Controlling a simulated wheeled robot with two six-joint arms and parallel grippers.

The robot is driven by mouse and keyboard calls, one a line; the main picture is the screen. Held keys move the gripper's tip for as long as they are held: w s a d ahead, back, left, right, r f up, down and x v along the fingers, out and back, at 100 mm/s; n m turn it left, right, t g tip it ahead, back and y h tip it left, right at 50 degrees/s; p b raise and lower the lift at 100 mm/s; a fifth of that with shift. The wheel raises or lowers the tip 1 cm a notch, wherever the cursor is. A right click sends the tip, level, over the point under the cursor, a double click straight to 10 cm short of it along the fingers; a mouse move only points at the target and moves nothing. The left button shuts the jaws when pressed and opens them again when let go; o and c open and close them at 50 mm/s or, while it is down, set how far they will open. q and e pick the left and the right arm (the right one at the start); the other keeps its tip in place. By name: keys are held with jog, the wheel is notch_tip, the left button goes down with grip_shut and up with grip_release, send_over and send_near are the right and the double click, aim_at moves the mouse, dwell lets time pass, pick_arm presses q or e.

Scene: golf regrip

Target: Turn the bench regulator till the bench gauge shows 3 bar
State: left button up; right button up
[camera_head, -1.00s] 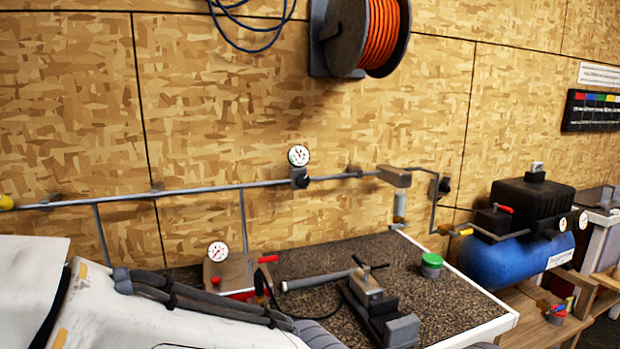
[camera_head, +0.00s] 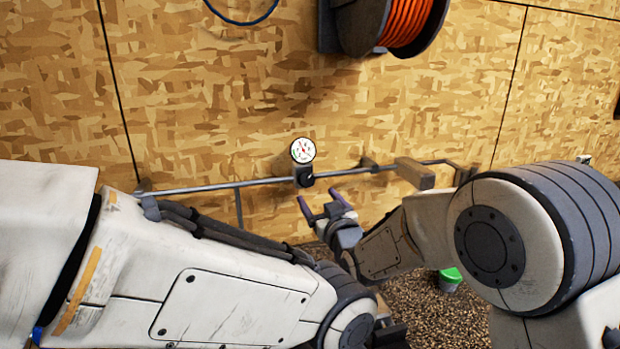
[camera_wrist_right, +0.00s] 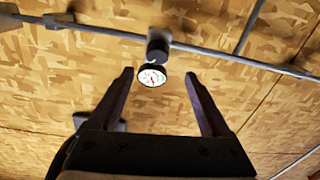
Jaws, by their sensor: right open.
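The bench gauge (camera_head: 303,151), a white round dial with a red needle, sits on the wall pipe; its reading is too small to tell. The dark bench regulator (camera_head: 304,178) is right below it. My right gripper (camera_head: 320,198) is open and empty, just below and in front of the regulator. In the right wrist view, turned upside down, the regulator (camera_wrist_right: 157,48) and gauge (camera_wrist_right: 152,76) appear between and beyond the two spread fingers (camera_wrist_right: 160,82), with no contact visible.
A grey pipe (camera_head: 215,187) runs along the wooden wall, with a block (camera_head: 415,173) on it to the right. An orange hose reel (camera_head: 385,25) hangs above. A green-lidded pot (camera_head: 450,279) stands on the speckled bench (camera_head: 420,318). My arms hide much of the bench.

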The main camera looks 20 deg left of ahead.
aim_at(308, 182)
jog(key=p+x, duration=0.3)
jog(key=x, duration=0.5)
jog(key=shift+w+d, duration=0.1)
jog(key=shift+d, duration=0.15)
jog(key=shift+w+a, duration=0.3)
jog(key=shift+a, duration=0.05)
jog(key=shift+f, duration=0.1)
grip_shut()
